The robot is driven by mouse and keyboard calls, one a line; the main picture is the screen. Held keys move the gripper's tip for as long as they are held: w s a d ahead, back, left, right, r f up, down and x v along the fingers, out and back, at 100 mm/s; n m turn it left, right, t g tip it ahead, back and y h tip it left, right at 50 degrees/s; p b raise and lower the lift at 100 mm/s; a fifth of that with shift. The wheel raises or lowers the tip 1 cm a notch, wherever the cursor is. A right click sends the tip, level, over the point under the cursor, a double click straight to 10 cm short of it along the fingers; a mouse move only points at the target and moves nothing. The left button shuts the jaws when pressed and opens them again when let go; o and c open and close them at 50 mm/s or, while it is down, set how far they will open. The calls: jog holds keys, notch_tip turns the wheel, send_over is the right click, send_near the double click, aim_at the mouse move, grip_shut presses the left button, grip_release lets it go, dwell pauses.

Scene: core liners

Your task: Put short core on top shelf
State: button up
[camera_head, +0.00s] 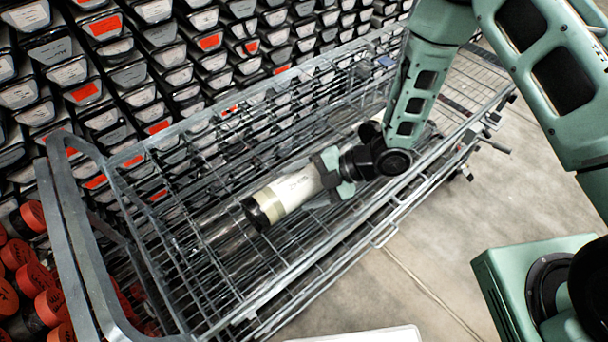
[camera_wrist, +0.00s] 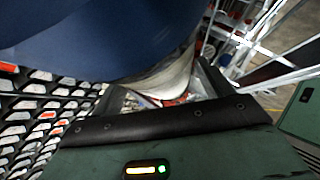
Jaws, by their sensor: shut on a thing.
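A short core (camera_head: 287,195), a pale cylinder with a black end cap, is held by my gripper (camera_head: 329,172) over the wire cart. My gripper is shut on it near its right end. The core lies tilted, its black-capped end toward the lower left. In the wrist view a large dark blue rounded surface fills the top, and the gripper's front (camera_wrist: 170,118) shows below it. The wire cart (camera_head: 240,118) has a top basket or shelf of metal wire below the core. I cannot tell whether the core touches the wires.
A wall of core trays (camera_head: 120,75) with white and red labels stands behind the cart. Red-capped cylinders (camera_head: 30,270) sit at the lower left. The cart's grey end frame (camera_head: 75,230) rises at the left. Bare concrete floor (camera_head: 470,225) lies to the right.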

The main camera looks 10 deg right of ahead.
jog(key=shift+a+f, duration=0.1)
jog(key=shift+f, duration=0.5)
jog(key=o, duration=2)
jog(key=shift+f, duration=0.1)
jog(key=w+b+v, duration=0.1)
jog(key=b+v, duration=0.1)
jog(key=v, duration=1)
notch_tip(320, 180, up, 11)
jog(key=m+t+h, duration=0.3)
jog(key=m+h, duration=0.5)
jog(key=m, duration=0.3)
jog(key=s+r+m+g+h, duration=0.1)
jog(key=s+r+m, duration=0.1)
jog(key=s, duration=0.4)
jog(key=s+r+m+g+h, duration=0.1)
jog(key=s+r+m, duration=0.2)
jog(key=s, duration=0.3)
jog(key=s+r+m+g+h, duration=0.1)
jog(key=s+r+m, duration=0.2)
jog(key=s, duration=0.3)
jog(key=shift+s+m+g, duration=0.2)
jog(key=shift+m+g, duration=0.1)
jog(key=shift+m, duration=0.2)
